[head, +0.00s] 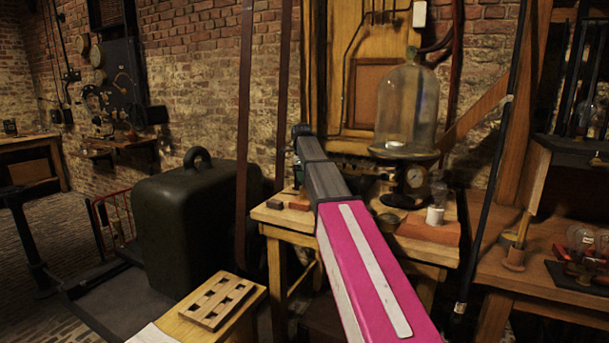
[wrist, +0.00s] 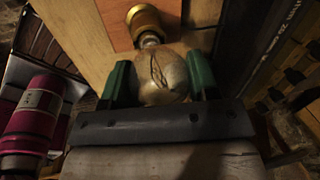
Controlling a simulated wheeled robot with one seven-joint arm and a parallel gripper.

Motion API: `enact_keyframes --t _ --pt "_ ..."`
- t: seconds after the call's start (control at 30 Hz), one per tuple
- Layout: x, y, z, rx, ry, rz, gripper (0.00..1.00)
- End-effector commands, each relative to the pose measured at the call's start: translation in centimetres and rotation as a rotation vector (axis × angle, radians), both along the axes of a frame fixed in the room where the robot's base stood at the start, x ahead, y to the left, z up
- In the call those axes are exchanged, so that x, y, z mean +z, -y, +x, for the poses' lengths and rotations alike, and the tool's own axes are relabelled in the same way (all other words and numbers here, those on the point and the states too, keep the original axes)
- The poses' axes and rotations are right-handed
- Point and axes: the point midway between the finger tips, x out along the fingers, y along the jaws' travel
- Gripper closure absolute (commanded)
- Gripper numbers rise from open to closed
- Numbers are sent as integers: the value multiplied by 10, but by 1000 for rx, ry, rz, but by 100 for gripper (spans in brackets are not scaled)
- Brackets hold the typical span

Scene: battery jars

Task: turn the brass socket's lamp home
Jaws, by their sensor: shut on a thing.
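The lamp (wrist: 162,82) is a clear glass bulb with a dark filament, seen in the wrist view. Its narrow neck meets the brass socket (wrist: 146,20), which stands on an orange-brown board (wrist: 115,22). How far the neck is in the socket, I cannot tell. My gripper (wrist: 160,66) is shut on the lamp's glass, one green finger on each side. In the head view my pink and grey arm reaches over the small wooden table (head: 285,217). I cannot make out the held lamp or brass socket there.
A white socket (head: 435,215) with a clear bulb stands on a red-brown board (head: 425,232) right of my arm. A glass bell jar (head: 405,105) rises behind it on a dark stand. A wooden rack (head: 215,300) lies at front left. A dark pole crosses at right.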

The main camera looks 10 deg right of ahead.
Motion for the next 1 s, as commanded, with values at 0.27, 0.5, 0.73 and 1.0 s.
enact_keyframes --t 0.27,0.5,0.73,1.0 --pt "0 0 0 -110 0 0 74" --pt "0 0 0 -137 0 -1 74" --pt "0 -1 0 -385 0 0 74" --pt "0 -1 -1 -588 0 -1 74"
